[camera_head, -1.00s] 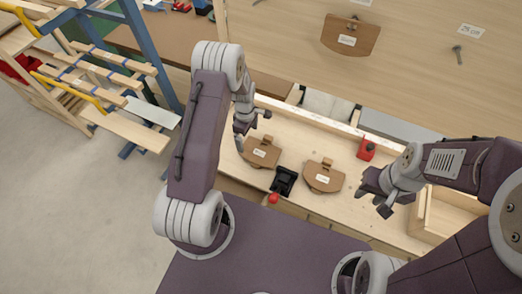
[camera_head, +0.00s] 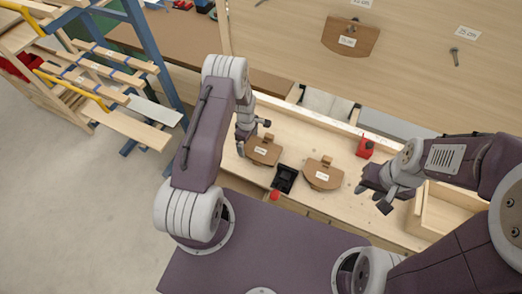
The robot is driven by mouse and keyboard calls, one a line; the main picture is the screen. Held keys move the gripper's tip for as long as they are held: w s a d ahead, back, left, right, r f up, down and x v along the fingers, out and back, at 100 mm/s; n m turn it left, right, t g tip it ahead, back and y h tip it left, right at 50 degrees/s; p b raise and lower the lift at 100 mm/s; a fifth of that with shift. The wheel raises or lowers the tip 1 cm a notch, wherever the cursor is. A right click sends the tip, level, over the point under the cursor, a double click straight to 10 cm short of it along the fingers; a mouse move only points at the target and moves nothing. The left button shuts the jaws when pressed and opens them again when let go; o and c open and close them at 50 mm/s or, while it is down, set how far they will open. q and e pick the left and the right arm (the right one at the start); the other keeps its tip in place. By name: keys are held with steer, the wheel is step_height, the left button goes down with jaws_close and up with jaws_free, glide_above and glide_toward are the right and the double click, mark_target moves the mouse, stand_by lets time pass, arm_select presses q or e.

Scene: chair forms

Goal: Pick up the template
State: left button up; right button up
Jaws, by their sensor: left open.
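Two brown templates with white labels lie on the pale workbench (camera_head: 300,128). The left template (camera_head: 264,155) is just right of and below my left gripper; the right template (camera_head: 322,179) lies near the bench's middle. A third brown template (camera_head: 350,42) hangs on the upright wooden board. My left gripper (camera_head: 251,138) is open and empty, its fingers close to the left template's upper left edge; I cannot tell whether they touch it. My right gripper (camera_head: 376,197) is over the bench's right part, away from the templates; its finger gap is hard to make out.
A black holder (camera_head: 284,178) stands between the two bench templates, with a red knob (camera_head: 274,196) by it. A red block (camera_head: 365,147) sits toward the back right. A wooden tray (camera_head: 445,211) is at the right. Wooden racks (camera_head: 105,85) stand at the left.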

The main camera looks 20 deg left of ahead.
arm_select(q)
steer(key=shift+f, duration=0.1)
steer(key=shift+c, duration=0.3)
steer(key=c, duration=1.1)
steer(key=shift+r+p, duration=0.4)
steer(key=shift+c, duration=0.2)
steer(key=r+b, duration=0.1)
steer(key=r, duration=0.1)
steer(key=d+r+b, duration=0.1)
steer(key=r, duration=0.1)
steer(key=shift+s+r+b, duration=0.1)
steer(key=shift+s+b, duration=0.15)
steer(key=shift+b, duration=0.05)
steer(key=s+d+r+b, duration=0.2)
steer(key=s+d+r, duration=0.3)
steer(key=d, duration=0.4)
steer(key=shift+s+r, duration=0.35)
steer(key=shift+r, duration=0.45)
